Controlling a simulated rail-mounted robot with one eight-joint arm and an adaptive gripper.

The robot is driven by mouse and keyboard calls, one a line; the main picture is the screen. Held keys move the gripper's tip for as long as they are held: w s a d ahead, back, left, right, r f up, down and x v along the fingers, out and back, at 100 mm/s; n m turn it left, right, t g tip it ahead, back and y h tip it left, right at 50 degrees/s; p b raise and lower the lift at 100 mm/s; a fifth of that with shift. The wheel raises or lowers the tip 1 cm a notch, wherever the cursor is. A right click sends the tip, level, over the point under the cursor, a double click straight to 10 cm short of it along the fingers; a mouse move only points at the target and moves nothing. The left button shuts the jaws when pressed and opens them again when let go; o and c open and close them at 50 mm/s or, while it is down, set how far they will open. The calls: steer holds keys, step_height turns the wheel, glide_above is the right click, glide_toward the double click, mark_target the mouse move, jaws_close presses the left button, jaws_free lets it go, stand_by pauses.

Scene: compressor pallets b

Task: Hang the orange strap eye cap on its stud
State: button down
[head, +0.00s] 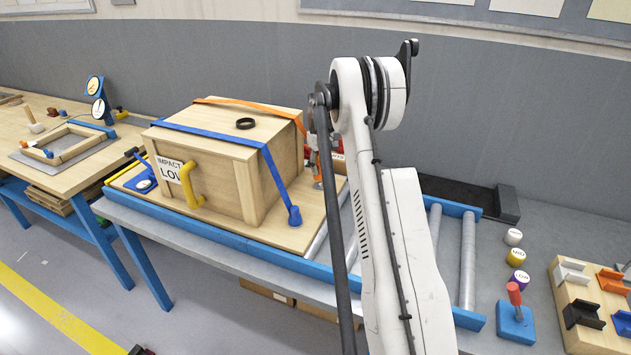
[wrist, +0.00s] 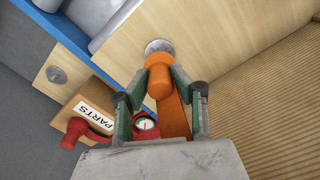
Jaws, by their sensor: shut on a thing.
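The orange strap eye cap (wrist: 160,82) is between the fingers of my gripper (wrist: 161,94) in the wrist view. My gripper is shut on it. The orange strap (wrist: 174,118) runs back from the cap between the fingers. A round grey metal disc (wrist: 159,47), which looks like the stud's base, lies on the wood just beyond the cap. The stud's pin is hidden, and I cannot tell whether the cap touches it. In the head view the orange strap (head: 245,104) crosses the crate (head: 222,165) top; the cap is by its right side, partly behind my arm.
A blue strap (head: 220,136) ends in a blue cap (head: 294,216) on the pallet (head: 265,236). A yellow handle (head: 191,188) sticks out of the crate. In the wrist view, a red gauge (wrist: 146,124) and a PARTS box (wrist: 91,108) are close to my gripper.

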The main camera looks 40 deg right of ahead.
mark_target(320, 172)
steer(key=shift+f+b, duration=0.8)
steer(key=shift+f, duration=0.4)
steer(key=shift+s+r+p, duration=0.1)
steer(key=shift+r+p, duration=0.45)
steer(key=shift+r, duration=2.75)
steer(key=shift+f+b, duration=1.6)
steer(key=shift+f, duration=0.55)
steer(key=shift+f+m+b, duration=0.3)
steer(key=shift+f+b, duration=1.2)
steer(key=shift+f, duration=0.3)
steer(key=c, duration=1.4)
jaws_free()
